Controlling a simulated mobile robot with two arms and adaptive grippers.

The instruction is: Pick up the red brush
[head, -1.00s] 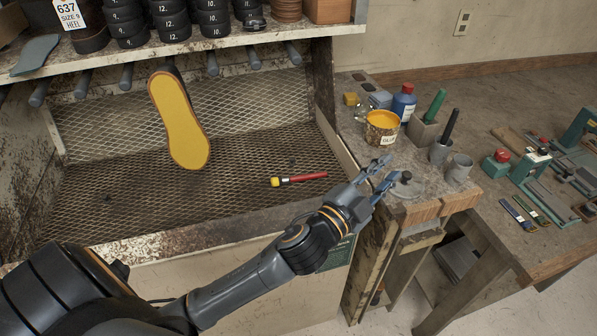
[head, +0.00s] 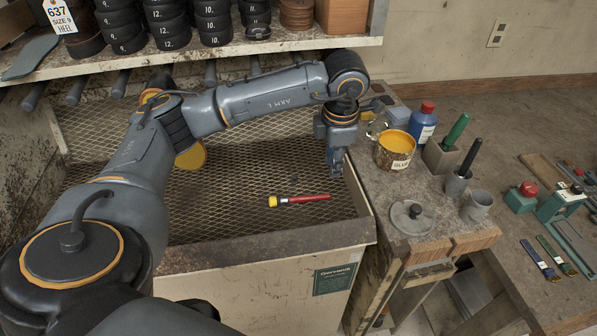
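The red brush (head: 308,198) lies on the mesh floor of the bin (head: 225,222), near its front right corner. Its red handle points right, and its yellow and pale end is at the left. My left gripper (head: 337,172) hangs fingers down above the bin's right side, to the upper right of the brush and apart from it. Its fingers show nearly edge-on, so I cannot tell whether they are open or shut. I see nothing held in it. My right gripper is not in view.
My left arm hides most of the yellow sole (head: 191,157). A shelf (head: 290,43) with black stacks crosses above the bin. On the bench at right stand a glue tin (head: 395,163), a blue bottle (head: 423,122), a grey lid (head: 412,215) and holders with green and black handles.

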